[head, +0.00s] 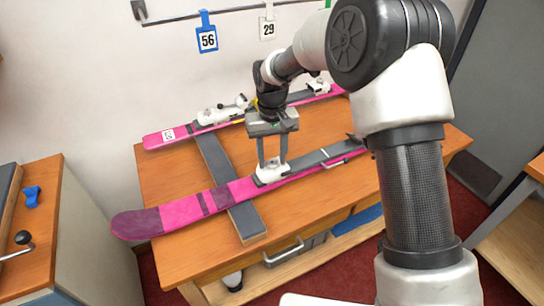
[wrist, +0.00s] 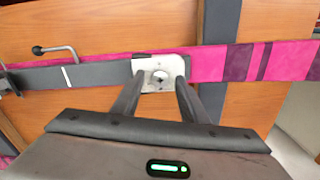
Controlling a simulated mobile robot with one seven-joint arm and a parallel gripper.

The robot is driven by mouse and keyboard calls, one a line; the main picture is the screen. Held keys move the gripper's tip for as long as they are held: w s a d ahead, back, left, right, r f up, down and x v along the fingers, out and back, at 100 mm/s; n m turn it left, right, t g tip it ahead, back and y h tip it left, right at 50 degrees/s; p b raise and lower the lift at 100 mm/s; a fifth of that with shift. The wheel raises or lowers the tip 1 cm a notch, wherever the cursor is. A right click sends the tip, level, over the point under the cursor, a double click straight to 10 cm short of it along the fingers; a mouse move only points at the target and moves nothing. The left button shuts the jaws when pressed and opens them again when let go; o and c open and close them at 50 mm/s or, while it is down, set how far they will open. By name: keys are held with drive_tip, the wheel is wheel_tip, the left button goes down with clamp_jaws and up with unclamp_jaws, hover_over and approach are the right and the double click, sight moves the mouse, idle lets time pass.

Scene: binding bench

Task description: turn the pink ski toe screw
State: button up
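The near pink ski (head: 180,212) lies flat across the bench, its tip to the left. It also shows in the wrist view (wrist: 215,66). Its white toe piece (head: 268,176) is under my gripper (head: 272,162), which points down from above. In the wrist view the toe piece is a pale metal plate with a round screw (wrist: 159,77) at its middle. My gripper (wrist: 158,80) is open, with one finger on each side of the screw and nothing between them but the view of it. I cannot tell whether the fingertips touch the plate.
A second pink ski (head: 165,137) with bindings lies behind, parallel. A dark bar (head: 222,165) crosses under both skis. A crank-like lever (wrist: 52,50) stands by the near ski. Tags 56 (head: 207,40) and 29 (head: 267,30) hang from a wall rail. A cabinet (head: 75,240) stands left.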

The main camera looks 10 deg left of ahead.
sight(272, 162)
wheel_tip(272, 162, up, 17)
drive_tip(key=p, duration=0.1)
drive_tip(key=shift+r, duration=0.2)
idle(0.5)
